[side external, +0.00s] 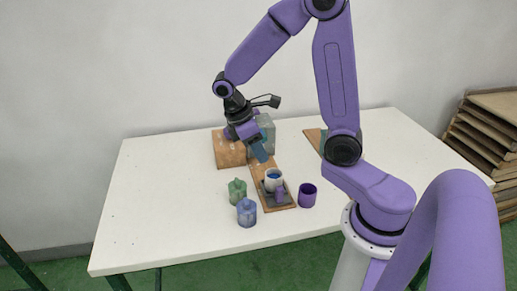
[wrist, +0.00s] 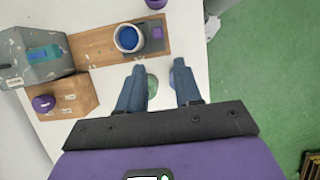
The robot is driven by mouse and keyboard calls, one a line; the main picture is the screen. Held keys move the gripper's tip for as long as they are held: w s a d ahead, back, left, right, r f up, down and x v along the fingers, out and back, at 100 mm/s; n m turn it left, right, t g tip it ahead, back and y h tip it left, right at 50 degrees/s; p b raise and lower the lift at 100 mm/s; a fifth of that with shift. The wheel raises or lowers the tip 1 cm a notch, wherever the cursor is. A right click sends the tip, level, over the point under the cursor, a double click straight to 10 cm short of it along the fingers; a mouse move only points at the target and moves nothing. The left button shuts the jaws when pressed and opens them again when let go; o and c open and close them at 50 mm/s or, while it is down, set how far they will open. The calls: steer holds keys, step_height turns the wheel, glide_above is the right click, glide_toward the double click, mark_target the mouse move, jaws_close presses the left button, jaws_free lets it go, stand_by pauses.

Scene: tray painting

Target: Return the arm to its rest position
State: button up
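My gripper (side external: 261,153) hangs tilted above the far middle of the white table. In the wrist view its two blue fingers (wrist: 159,68) stand apart with nothing held between them. A white cup with blue inside (side external: 273,178) stands on a wooden board (side external: 259,169), near its front end; the cup also shows in the wrist view (wrist: 128,38). My gripper is above and behind this cup, apart from it.
A green cup (side external: 237,190), a blue cup (side external: 247,213) and a purple cup (side external: 307,195) stand around the board. A wooden block (side external: 228,151) and a grey block (side external: 267,130) stand behind. The table's left (side external: 150,205) is clear.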

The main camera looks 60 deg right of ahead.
steer(key=s+a+r+n+t+y, duration=0.1)
steer(key=s+a, duration=0.3)
steer(key=s, duration=0.4)
steer(key=s+a+r+n+t+y, duration=0.2)
steer(key=s+a, duration=0.3)
steer(key=s, duration=0.4)
steer(key=shift+r+n+y, duration=0.3)
steer(key=shift+w+a, duration=0.1)
stand_by(1.3)
